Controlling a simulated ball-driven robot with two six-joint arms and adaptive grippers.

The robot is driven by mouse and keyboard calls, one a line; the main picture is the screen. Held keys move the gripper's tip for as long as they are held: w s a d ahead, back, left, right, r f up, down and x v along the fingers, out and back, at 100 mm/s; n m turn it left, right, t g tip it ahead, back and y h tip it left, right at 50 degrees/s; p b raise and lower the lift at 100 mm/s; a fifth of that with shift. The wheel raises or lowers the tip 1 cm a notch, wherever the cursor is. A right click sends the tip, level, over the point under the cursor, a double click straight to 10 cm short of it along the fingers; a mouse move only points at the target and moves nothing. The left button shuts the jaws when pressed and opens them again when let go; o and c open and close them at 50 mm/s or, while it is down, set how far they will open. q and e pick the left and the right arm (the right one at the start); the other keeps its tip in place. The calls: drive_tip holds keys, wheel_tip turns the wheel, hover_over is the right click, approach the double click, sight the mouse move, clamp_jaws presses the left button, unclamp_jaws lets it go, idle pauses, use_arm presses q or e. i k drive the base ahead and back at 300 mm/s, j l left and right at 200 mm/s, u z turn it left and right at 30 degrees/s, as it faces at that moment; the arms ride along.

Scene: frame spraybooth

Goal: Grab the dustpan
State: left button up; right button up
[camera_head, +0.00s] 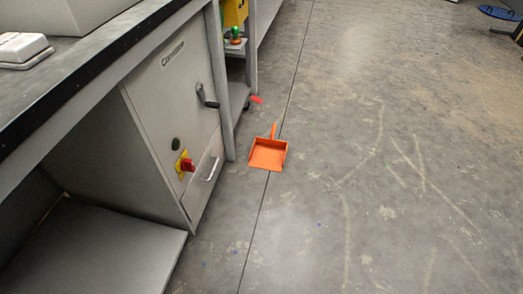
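An orange dustpan (268,156) lies on the grey concrete floor in the middle of the head view, just right of the workbench's corner. Its flat pan faces the camera and its short handle (273,131) points away from me. Nothing touches it that I can see. Neither of my grippers is in view.
A workbench (160,130) with a dark top, a cabinet, a red knob (187,165) and a low shelf (95,245) fills the left. A small red item (257,100) lies on the floor beyond the dustpan. The floor (400,180) to the right is open.

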sight(270, 155)
drive_tip(key=u, duration=0.45)
drive_tip(key=i+l+u, duration=0.1)
drive_tip(key=u, duration=0.35)
drive_tip(key=l+u, duration=0.1)
drive_tip(key=u, duration=0.35)
drive_tip(key=l+u, duration=0.1)
drive_tip(key=u, duration=0.4)
drive_tip(key=l+u, duration=0.15)
drive_tip(key=u, duration=0.3)
drive_tip(key=l+u, duration=0.3)
drive_tip(key=l, duration=0.25)
drive_tip(key=k+l+u, duration=0.3)
drive_tip(key=l, duration=0.2)
drive_tip(key=l+u, duration=0.35)
drive_tip(key=l, duration=0.15)
drive_tip(key=k+l+u, duration=0.3)
drive_tip(key=l, duration=0.15)
drive_tip(key=k+l+u, duration=0.6)
drive_tip(key=k+l, duration=1.25)
drive_tip(key=k+l+u, duration=0.05)
drive_tip(key=k, duration=0.05)
